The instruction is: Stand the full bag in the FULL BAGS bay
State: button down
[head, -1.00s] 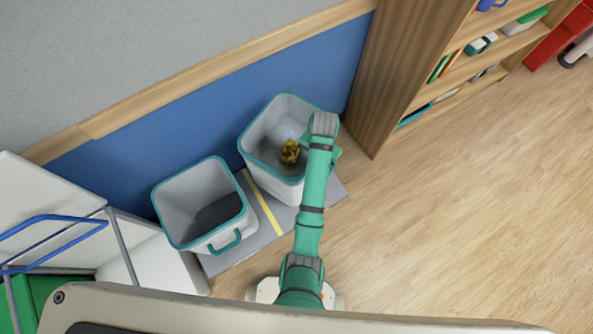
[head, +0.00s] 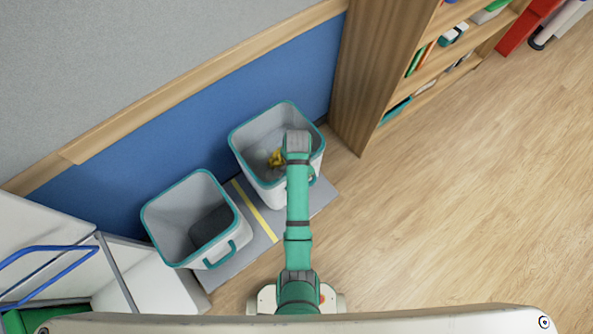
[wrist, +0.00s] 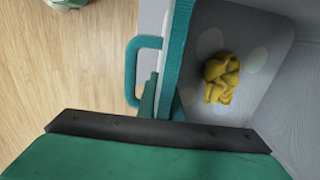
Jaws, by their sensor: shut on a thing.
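Two off-white, open-topped bags with teal rims stand side by side. The right bag (head: 250,172) has a yellow cloth (head: 276,158) on its pale-spotted bottom; the cloth also shows in the wrist view (wrist: 221,78). The left bag (head: 205,256) looks empty apart from a dark patch inside. In the wrist view my gripper (wrist: 164,103) is shut on the near rim of the right bag, by its teal side handle (wrist: 134,65). My wrist hides the hold in the head view. No FULL BAGS label is readable.
A grey mat (head: 262,245) with a yellow stripe (head: 255,210) between the bags lies on the floor. A blue wall panel (head: 200,125) is behind, a wooden bookcase (head: 365,75) at right. A white unit with a blue rail (head: 45,255) stands left. Open wooden floor (head: 450,200) lies right.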

jog(key=shift+w+f, duration=0.15)
jog(key=shift+f, duration=2)
jog(key=c, duration=1.9)
grip_release()
jog(key=shift+f, duration=0.2)
jog(key=shift+c, duration=0.2)
jog(key=shift+d, duration=0.1)
notch_tip(320, 180, up, 12)
jog(key=shift+r, duration=0.15)
